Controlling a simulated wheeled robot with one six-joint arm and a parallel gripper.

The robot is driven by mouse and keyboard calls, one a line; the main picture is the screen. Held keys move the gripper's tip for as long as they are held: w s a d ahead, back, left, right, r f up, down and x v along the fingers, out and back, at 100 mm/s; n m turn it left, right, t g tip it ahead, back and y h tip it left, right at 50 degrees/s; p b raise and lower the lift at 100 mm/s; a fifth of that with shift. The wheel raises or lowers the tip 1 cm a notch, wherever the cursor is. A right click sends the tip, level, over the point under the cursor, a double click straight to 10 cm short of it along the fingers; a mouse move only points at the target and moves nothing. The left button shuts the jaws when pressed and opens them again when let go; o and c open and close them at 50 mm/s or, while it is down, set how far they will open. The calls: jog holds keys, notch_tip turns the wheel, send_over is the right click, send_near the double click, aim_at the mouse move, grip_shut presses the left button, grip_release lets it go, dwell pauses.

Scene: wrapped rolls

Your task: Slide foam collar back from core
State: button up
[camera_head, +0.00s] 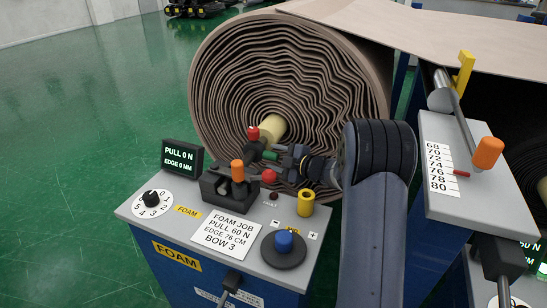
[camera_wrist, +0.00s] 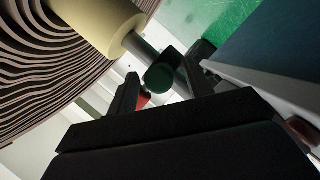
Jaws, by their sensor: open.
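A big roll of wavy brown foam (camera_head: 230,75) has a cream cylinder (camera_head: 271,128) sticking out of its centre. The cream cylinder also shows in the wrist view (camera_wrist: 95,22), with a thin grey shaft (camera_wrist: 140,46) running from its end to a dark green knob (camera_wrist: 160,77). I cannot tell whether the cream piece is the collar or the core. My gripper (camera_head: 279,152) is open near the green knob, right of the red-topped post (camera_head: 253,133). In the wrist view its fingers (camera_wrist: 165,68) stand on either side of the knob; contact is unclear.
The console (camera_head: 150,212) below carries an orange-topped lever (camera_head: 237,171), a red button (camera_head: 269,176), a yellow cylinder (camera_head: 306,203), a blue knob (camera_head: 284,241) and a dial (camera_head: 151,198). A display (camera_head: 183,157) reads PULL 0 N. A scale stand (camera_head: 470,185) is at right.

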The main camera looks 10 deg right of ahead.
jog(key=shift+w+a+f, duration=0.1)
jog(key=shift+w+a, duration=0.25)
jog(key=shift+w, duration=0.1)
grip_shut()
dwell(0.3)
